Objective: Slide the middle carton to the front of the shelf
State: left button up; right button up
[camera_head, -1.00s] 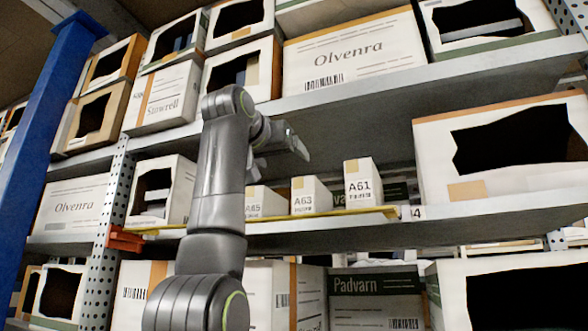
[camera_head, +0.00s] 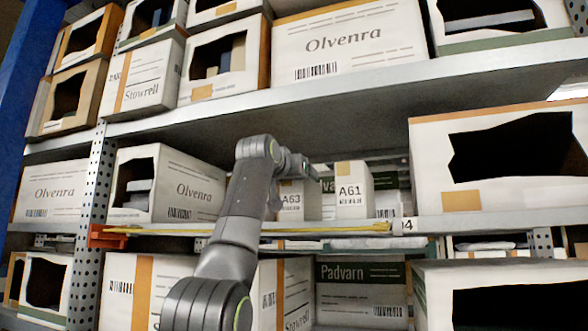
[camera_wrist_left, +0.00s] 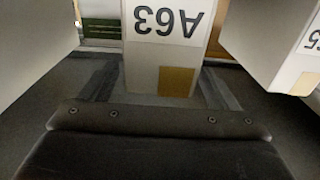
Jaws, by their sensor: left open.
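The middle carton, white and marked A63 (camera_head: 291,204), stands upright on the middle shelf. In the left wrist view A63 (camera_wrist_left: 165,45) appears upside down, with a tan patch on its face. My left gripper (camera_head: 290,178) is open in front of and partly over it. In the left wrist view its fingers lie to either side of the carton, and I cannot tell whether they touch it. Carton A61 (camera_head: 353,192) stands to the right. A65 (camera_wrist_left: 285,45) shows only in the left wrist view; my arm hides it in the head view. My right gripper is out of view.
A yellow strip (camera_head: 330,229) runs along the shelf's front edge, with an orange bracket (camera_head: 112,236) at its left end. Large cartons stand left (camera_head: 165,187) and right (camera_head: 430,160) on this shelf. The upper shelf beam (camera_head: 300,102) passes above my arm.

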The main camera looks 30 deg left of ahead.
pick_arm(q)
jog(key=shift+w, duration=0.3)
jog(key=c, duration=1.3)
jog(key=shift+f, duration=0.1)
